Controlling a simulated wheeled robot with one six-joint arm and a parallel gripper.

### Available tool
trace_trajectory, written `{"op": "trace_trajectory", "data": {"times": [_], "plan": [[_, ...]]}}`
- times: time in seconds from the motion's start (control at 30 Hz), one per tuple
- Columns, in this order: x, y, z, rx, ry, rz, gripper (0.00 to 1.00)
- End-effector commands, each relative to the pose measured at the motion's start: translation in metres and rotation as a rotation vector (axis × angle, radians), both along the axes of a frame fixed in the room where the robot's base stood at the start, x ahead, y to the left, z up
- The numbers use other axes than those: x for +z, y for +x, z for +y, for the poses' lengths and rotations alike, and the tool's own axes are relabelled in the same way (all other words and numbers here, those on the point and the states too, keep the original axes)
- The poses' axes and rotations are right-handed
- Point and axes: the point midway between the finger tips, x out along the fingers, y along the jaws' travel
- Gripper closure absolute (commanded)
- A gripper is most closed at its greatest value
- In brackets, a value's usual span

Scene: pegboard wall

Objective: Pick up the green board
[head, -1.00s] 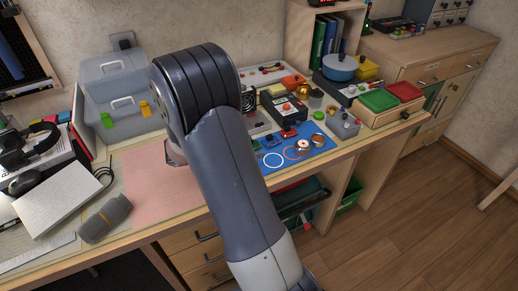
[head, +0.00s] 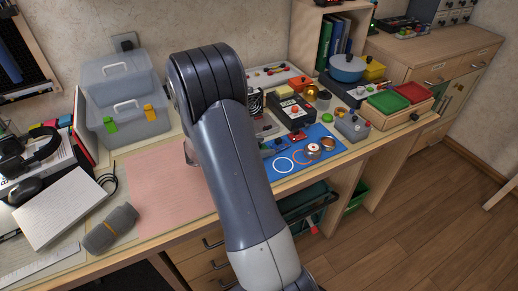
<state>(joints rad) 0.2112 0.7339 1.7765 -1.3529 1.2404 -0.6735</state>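I cannot make out a green circuit board in the head view. My arm covers the middle of the workbench and part of the blue mat (head: 306,159), so things behind it are hidden. A small grey edge of my wrist or gripper (head: 189,152) shows left of the arm, above the pink mat (head: 150,187). My gripper's fingers are hidden behind the arm, and I see nothing held. The flat green thing at the right of the bench is a green bin (head: 388,102) beside a red bin (head: 412,91).
The blue mat carries rings, a spool and small parts. A black box with a red button (head: 293,111), a grey box (head: 352,125) and a blue pot (head: 346,68) stand around it. A clear toolbox (head: 125,95) and a grey roll (head: 111,228) are at left. The pink mat looks bare.

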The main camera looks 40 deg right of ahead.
Motion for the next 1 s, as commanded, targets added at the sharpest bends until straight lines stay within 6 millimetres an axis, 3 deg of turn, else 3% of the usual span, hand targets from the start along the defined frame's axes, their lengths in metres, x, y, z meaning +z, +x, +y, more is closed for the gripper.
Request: {"op": "trace_trajectory", "data": {"times": [0.43,0.67,0.77,1.0], "plan": [[0.0,0.0,0.0,0.0,0.0,0.0,0.86],[0.002,0.0,0.0,0.0,0.0,-0.001,0.86],[0.01,0.0,0.0,0.0,-0.001,-0.003,0.86],[0.058,0.0,0.0,-0.001,-0.002,-0.007,0.86]]}}
